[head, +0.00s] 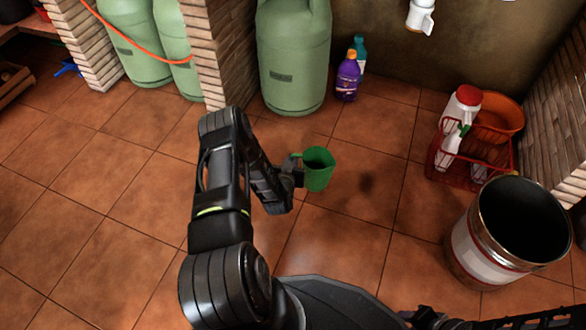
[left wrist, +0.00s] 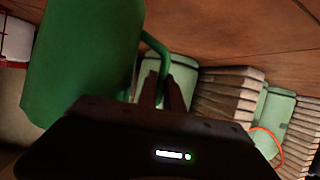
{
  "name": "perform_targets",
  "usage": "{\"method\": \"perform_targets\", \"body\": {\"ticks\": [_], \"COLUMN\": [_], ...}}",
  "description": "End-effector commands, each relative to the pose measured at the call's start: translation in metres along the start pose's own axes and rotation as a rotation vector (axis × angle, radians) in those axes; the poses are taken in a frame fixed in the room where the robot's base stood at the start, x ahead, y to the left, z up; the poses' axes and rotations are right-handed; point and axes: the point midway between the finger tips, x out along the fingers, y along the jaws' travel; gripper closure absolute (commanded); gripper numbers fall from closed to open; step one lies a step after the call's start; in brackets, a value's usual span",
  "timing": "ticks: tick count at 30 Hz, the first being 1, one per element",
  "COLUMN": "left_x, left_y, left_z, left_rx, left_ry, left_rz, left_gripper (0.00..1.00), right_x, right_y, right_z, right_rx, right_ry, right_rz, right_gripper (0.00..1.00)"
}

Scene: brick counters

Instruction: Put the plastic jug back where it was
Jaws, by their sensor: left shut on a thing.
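The green plastic jug (head: 318,170) is in the middle of the head view, its open top facing up. My left gripper (head: 296,168) is shut on the jug's handle, at the jug's left side. The jug appears to be held above the tiled floor; a dark shadow lies on the tiles to its right. In the left wrist view the jug (left wrist: 85,60) fills the upper left, and the fingers of my left gripper (left wrist: 168,92) meet at its handle. My right gripper cannot be made out in the head view.
Green gas cylinders (head: 293,60) stand by brick pillars at the back. A purple bottle (head: 347,78) is near the wall. A red crate (head: 436,160) with bottles and a large metal bin (head: 478,248) stand at right. The tiled floor (head: 350,225) between is clear.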

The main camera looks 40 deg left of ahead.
Motion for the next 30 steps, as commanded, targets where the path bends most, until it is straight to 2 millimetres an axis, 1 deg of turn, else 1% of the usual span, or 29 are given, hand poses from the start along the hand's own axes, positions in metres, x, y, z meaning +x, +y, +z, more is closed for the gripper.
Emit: {"method": "perform_targets", "body": {"ticks": [4,9,12,20,25,26,30], "left_x": [0.001,0.011,0.014,0.014,0.016,0.015,0.015], "left_y": [0.0,0.0,0.0,-0.001,0.0,0.0,-0.001], "left_z": [0.003,0.025,0.035,0.034,0.037,0.037,0.037], "left_rx": [-0.001,-0.001,-0.002,-0.001,0.0,0.0,0.0], "left_ry": [0.0,0.0,0.0,0.001,0.0,-0.001,-0.001], "left_rz": [0.0,0.001,0.0,0.0,0.001,0.0,0.0], "left_gripper": [1.0,1.0,1.0,1.0,1.0,0.86,0.75], "right_x": [0.002,0.015,0.018,0.017,0.017,0.017,0.017], "right_y": [0.001,0.006,0.008,0.007,0.007,0.007,0.007], "right_z": [0.0,-0.001,-0.002,-0.002,-0.002,-0.002,-0.002], "right_rx": [0.0,0.002,0.003,0.002,0.002,0.002,0.002], "right_ry": [0.0,0.001,0.002,0.002,0.002,0.002,0.002], "right_rz": [0.0,-0.002,-0.003,-0.004,-0.003,-0.003,-0.003], "right_gripper": [0.64,0.64,0.64,0.64,0.64,0.64,0.64]}}
